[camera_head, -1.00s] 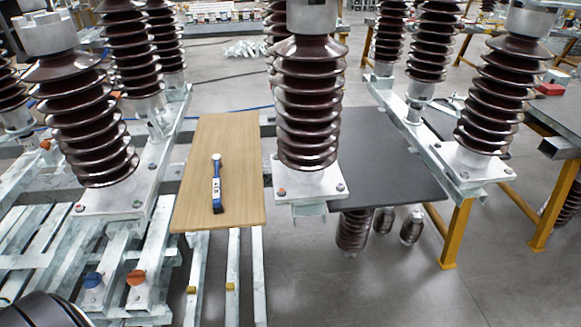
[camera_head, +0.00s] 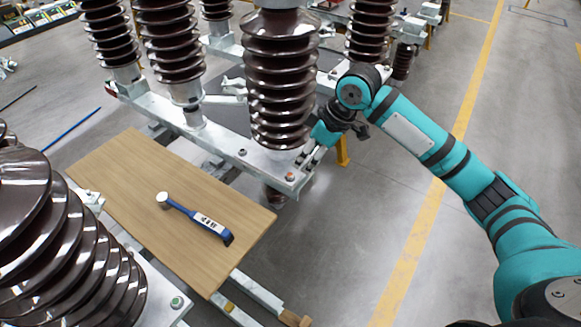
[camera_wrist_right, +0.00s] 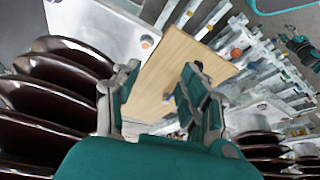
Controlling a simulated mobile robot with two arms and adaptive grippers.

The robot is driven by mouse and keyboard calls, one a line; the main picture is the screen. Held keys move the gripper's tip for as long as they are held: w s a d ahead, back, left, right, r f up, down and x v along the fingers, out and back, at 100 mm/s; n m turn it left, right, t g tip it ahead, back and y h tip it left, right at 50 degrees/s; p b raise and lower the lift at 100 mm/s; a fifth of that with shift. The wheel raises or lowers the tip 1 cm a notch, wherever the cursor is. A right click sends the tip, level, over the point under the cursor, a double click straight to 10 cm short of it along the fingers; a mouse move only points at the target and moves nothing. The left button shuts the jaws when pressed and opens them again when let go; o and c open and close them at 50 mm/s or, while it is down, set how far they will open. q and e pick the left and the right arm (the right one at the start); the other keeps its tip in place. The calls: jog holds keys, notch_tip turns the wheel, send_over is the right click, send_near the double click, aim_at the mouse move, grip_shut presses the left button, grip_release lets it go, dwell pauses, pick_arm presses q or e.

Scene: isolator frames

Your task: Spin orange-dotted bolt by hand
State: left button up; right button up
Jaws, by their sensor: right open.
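The orange-dotted bolt (camera_head: 290,177) sits at the front corner of the pale metal base plate (camera_head: 262,168) under the middle brown insulator (camera_head: 278,85). It also shows in the right wrist view as an orange spot (camera_wrist_right: 147,42) near the plate's edge. My right gripper (camera_head: 308,160) comes in from the right, just above and beside this bolt. Its fingers are apart, with nothing seen between them, and the bolt lies beyond them in the right wrist view (camera_wrist_right: 160,75). I cannot tell whether a finger touches the bolt. My left gripper is not in view.
A wooden board (camera_head: 120,165) lies left of the plate, with a blue-handled torque wrench (camera_head: 200,218) on it. The insulator's ribbed discs stand close beside my right gripper. Another large insulator (camera_head: 60,245) fills the lower left. Open floor (camera_head: 340,240) lies to the right.

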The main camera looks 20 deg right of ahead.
jog(key=w+d+r, duration=0.1)
jog(key=d+r, duration=0.3)
jog(key=r, duration=0.2)
send_near(290, 175)
jog(key=p+x, duration=0.1)
jog(key=x, duration=0.5)
jog(key=shift+w+f+p, duration=0.2)
jog(key=shift+f+p, duration=0.1)
jog(key=shift+p, duration=0.05)
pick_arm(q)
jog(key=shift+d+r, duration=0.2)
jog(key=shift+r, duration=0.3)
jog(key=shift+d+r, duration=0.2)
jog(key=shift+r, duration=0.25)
pick_arm(e)
jog(key=shift+w+a+f, duration=0.1)
jog(key=shift+a+f, duration=0.1)
jog(key=shift+f, duration=0.45)
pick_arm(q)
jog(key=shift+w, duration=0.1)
pick_arm(e)
grip_shut()
